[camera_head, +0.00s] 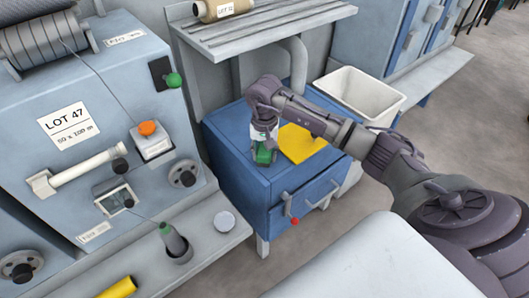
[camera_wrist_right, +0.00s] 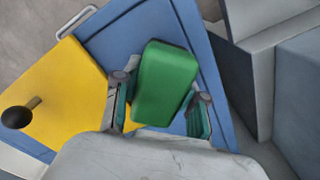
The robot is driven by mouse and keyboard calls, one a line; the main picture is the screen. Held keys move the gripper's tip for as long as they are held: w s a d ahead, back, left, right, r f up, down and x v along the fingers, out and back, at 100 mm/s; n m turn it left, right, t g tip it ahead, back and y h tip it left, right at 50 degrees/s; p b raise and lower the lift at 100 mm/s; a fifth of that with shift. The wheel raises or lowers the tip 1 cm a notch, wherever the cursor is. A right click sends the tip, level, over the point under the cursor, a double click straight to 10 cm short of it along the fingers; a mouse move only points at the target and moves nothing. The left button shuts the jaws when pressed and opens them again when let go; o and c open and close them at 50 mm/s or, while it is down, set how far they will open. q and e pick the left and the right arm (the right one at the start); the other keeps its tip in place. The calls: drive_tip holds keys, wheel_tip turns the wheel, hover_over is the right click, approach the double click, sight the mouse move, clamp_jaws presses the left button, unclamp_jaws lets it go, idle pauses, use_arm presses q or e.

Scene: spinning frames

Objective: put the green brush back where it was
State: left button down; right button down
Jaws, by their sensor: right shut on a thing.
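The green brush (camera_wrist_right: 165,85) is between the two fingers of my right gripper (camera_wrist_right: 160,100) in the right wrist view, with its green block face showing. In the head view the green brush (camera_head: 264,155) shows just below my right gripper (camera_head: 264,143), over the top of the blue cabinet (camera_head: 236,147). The gripper is shut on it. I cannot tell whether the brush touches the cabinet top. My left gripper is not in view.
A yellow flat piece (camera_head: 303,142) lies on the cabinet beside the brush; a dark knob (camera_wrist_right: 18,116) shows over it in the wrist view. A white bin (camera_head: 362,93) stands behind. The LOT 47 machine (camera_head: 90,150) is at left, with a green-topped bottle (camera_head: 174,243) on its ledge.

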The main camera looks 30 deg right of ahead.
drive_tip(key=shift+f, duration=0.15)
drive_tip(key=c, duration=0.6)
unclamp_jaws()
drive_tip(key=shift+c, duration=0.2)
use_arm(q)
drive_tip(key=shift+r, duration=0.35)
use_arm(e)
drive_tip(key=shift+r, duration=0.2)
wheel_tip(320, 180, up, 12)
drive_tip(key=shift+f+p, duration=0.1)
drive_tip(key=shift+p, duration=0.55)
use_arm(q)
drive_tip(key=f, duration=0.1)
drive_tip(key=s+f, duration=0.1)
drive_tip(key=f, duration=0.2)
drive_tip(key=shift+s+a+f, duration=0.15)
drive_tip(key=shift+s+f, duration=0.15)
